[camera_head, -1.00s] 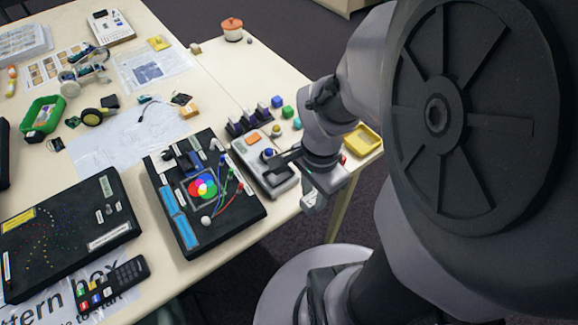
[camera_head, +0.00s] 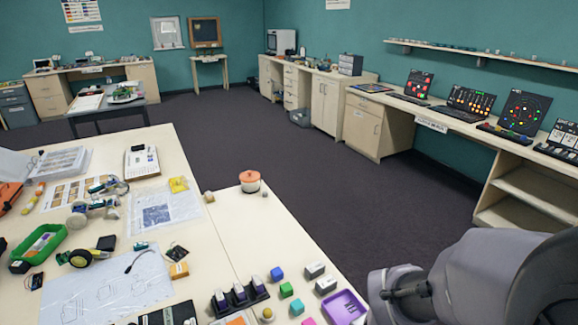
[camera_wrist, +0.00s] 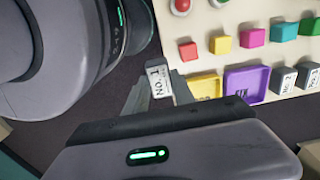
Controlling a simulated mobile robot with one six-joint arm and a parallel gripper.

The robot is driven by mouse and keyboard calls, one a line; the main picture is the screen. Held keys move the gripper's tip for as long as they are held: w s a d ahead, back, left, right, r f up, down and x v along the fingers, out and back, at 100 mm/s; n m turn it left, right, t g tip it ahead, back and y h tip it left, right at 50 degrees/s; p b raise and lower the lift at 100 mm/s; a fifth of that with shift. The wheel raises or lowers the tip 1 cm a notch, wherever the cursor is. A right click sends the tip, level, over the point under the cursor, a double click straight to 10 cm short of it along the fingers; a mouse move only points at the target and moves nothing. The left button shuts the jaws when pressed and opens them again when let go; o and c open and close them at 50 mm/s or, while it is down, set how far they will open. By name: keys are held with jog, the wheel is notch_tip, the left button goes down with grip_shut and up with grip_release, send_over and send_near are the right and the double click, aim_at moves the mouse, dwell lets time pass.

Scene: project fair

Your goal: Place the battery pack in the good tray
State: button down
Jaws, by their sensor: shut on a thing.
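My gripper (camera_wrist: 158,92) is shut on a small grey block (camera_wrist: 157,76) with black lettering on a white label. It may be the battery pack; the lettering is too blurred to confirm. The block is over dark floor, beside the table's edge. In the wrist view, a yellow tray (camera_wrist: 205,86) and a purple tray (camera_wrist: 247,70) stand on the table to the right. The yellow tray's label is partly hidden, and I cannot tell which is the good tray. The purple tray (camera_head: 343,307) also shows in the head view, where my fingertips do not.
Two grey labelled blocks (camera_wrist: 282,80) stand beside the purple tray. Several coloured cubes (camera_wrist: 220,44) line the table behind the trays. A dark holder (camera_head: 240,298) and a lidded pot (camera_head: 250,182) stand on the table. The floor (camera_head: 300,150) beyond is open.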

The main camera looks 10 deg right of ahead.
jog(key=shift+w+d+r+p, duration=0.15)
jog(key=shift+r+p, duration=0.4)
jog(key=shift+p, duration=0.35)
jog(key=w+d, duration=0.2)
jog(key=w, duration=0.1)
jog(key=w+d+f, duration=0.1)
jog(key=w, duration=0.2)
jog(key=w+d+f, duration=0.1)
jog(key=w+d, duration=0.1)
jog(key=w, duration=0.1)
jog(key=shift+w+d+f, duration=0.2)
jog(key=shift+w+d, duration=0.1)
notch_tip(320, 180, down, 4)
jog(key=shift+r+b, duration=0.2)
jog(key=shift+b, duration=0.5)
jog(key=shift+s, duration=0.1)
jog(key=shift+f, duration=0.15)
jog(key=c, duration=1.1)
grip_release()
jog(key=shift+o, duration=0.2)
